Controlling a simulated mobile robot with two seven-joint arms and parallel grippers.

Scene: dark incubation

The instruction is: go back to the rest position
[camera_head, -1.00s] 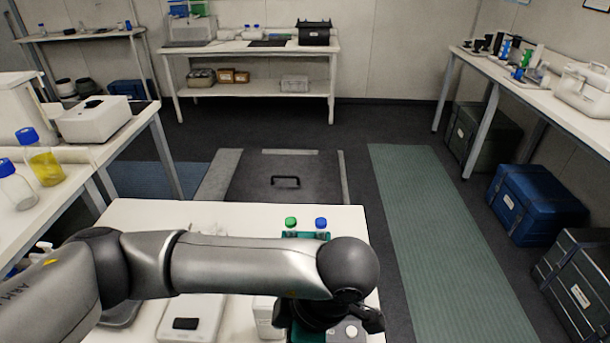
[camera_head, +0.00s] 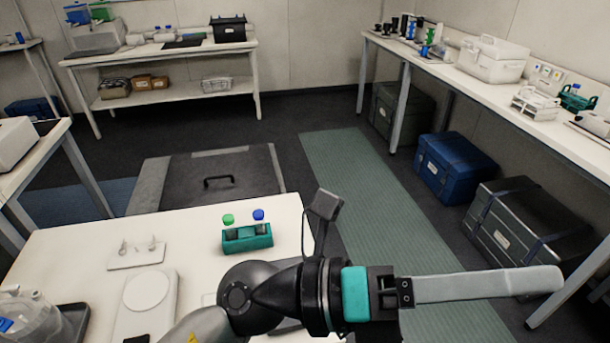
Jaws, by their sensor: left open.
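My left gripper (camera_head: 540,282) is at the lower right, past the right edge of the white table (camera_head: 90,235). My left arm reaches it from the bottom of the view. The gripper has a dark body with a teal band. A long pale finger points right; the other finger is hidden behind it or merges with it. I see nothing held, and the gripper is open. My right gripper is not in view.
A teal rack (camera_head: 247,238) with green-capped and blue-capped bottles stands on the table near my arm. A white round-topped device (camera_head: 147,291) is left. A right-hand bench (camera_head: 560,135) holds equipment; a blue chest (camera_head: 455,167) and dark case (camera_head: 520,222) stand below.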

